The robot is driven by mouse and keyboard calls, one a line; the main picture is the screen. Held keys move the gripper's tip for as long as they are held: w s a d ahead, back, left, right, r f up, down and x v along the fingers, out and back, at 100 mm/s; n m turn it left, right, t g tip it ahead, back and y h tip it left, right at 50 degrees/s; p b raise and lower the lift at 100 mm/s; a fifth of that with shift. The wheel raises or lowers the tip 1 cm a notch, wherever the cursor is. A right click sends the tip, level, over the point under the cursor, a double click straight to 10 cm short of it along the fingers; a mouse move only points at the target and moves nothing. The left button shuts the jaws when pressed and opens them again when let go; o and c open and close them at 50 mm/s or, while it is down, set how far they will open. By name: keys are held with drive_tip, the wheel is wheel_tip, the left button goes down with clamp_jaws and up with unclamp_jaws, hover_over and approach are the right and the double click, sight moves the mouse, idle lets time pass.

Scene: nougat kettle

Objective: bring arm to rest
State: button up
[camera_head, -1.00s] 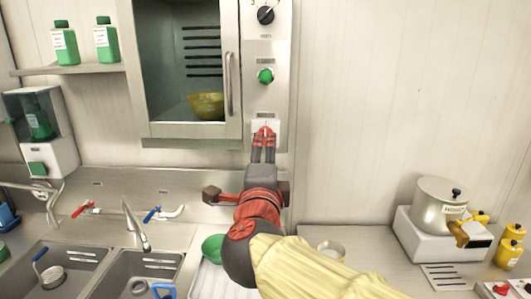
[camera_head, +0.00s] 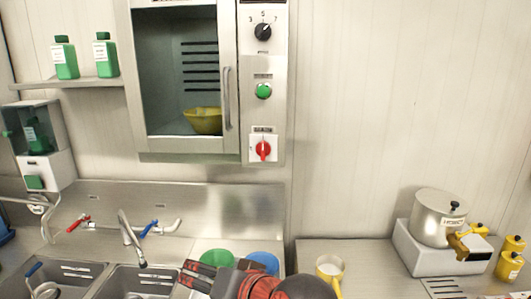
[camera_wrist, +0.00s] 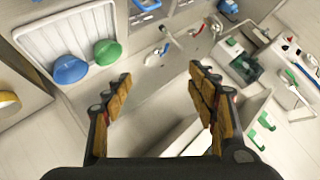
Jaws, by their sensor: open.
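My gripper (camera_wrist: 160,74) is open and empty in the wrist view, its two fingers apart above the floor and counter area. In the head view my arm shows only at the bottom edge, below the wall oven and near the sinks. It is apart from the red switch (camera_head: 263,149) on the oven's control panel. The rest of the arm is cut off by the frame.
The oven (camera_head: 190,157) holds a yellow bowl (camera_head: 203,120). A green bowl (camera_head: 217,257) and blue bowl (camera_head: 263,261) sit near my arm. A mug (camera_head: 330,268) and a pot (camera_head: 438,218) on a white base stand right. A soap dispenser (camera_head: 38,142) hangs left.

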drive_tip(key=s+d+f+g+h, duration=0.1)
drive_tip(key=s+d+f+h, duration=0.1)
drive_tip(key=d, duration=0.8)
drive_tip(key=s+d+f+g+h, duration=0.1)
drive_tip(key=s+d+f+h, duration=0.2)
drive_tip(key=d, duration=0.7)
drive_tip(key=s+d+f+g+h, duration=0.1)
drive_tip(key=s+d+f+h, duration=0.2)
drive_tip(key=s+d+f, duration=0.3)
drive_tip(key=s+d, duration=0.2)
drive_tip(key=d, duration=0.2)
drive_tip(key=shift+d+n, duration=0.15)
drive_tip(key=shift+n, duration=0.15)
